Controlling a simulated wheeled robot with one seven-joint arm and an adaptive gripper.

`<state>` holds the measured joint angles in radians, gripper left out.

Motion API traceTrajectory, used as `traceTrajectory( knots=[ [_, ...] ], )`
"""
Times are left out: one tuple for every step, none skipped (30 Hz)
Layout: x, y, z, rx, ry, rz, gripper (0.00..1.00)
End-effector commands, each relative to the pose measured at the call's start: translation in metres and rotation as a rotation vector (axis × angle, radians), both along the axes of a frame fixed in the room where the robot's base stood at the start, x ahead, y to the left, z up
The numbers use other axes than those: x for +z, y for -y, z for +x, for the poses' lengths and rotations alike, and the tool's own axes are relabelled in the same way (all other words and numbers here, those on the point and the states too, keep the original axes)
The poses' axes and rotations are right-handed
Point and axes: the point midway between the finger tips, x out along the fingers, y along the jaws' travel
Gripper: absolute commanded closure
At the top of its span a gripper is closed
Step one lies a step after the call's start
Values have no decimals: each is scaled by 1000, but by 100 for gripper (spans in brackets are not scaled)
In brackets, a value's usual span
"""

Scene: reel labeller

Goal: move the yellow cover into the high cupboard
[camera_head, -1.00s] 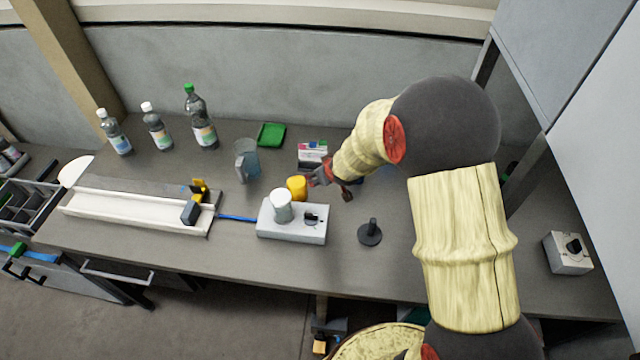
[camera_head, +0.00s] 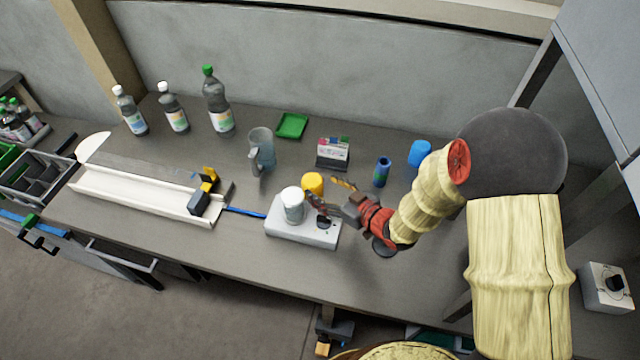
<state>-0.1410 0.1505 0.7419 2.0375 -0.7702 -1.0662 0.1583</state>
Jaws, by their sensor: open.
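The yellow cover (camera_head: 313,182) is a small upright cylinder on the bench, just behind the grey box and the white cylinder on it. The white cylinder and box hide part of its lower side. My gripper (camera_head: 326,194) is open and comes in from the right. Its fingers are close to the cover's right side; I cannot tell whether they touch it. The high cupboard (camera_head: 610,65) is the grey cabinet at the upper right, above the bench; its inside is not visible.
The grey box (camera_head: 303,235) bears a white cylinder (camera_head: 292,206) and a dark knob. A clear jug (camera_head: 262,150), card holder (camera_head: 333,154), dark blue cylinder (camera_head: 382,171) and blue cylinder (camera_head: 420,153) stand around. A green tray (camera_head: 292,125) lies behind.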

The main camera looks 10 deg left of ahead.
Motion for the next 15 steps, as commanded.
traceTrajectory(
  knots=[
    [-4,-4,4,1,-1,-1,37],
    [-5,-7,6,1,-1,-2,37],
    [-6,-9,9,1,0,-1,37],
    [-7,-11,10,1,1,-2,37],
    [-7,-12,11,0,0,-1,37],
    [-8,-13,13,-1,0,-2,37],
    [-9,-14,14,-1,-1,-2,37],
    [-11,-16,16,-1,-1,-2,37],
    [-13,-18,19,-1,0,-2,37],
    [-14,-20,21,-1,0,-2,37],
    [-16,-23,24,0,1,-2,37],
    [-20,-27,28,1,0,-3,37],
    [-22,-30,31,1,-1,-3,37],
    [-23,-33,34,0,0,-3,37],
    [-24,-37,38,-1,1,-2,37]
  ],
)
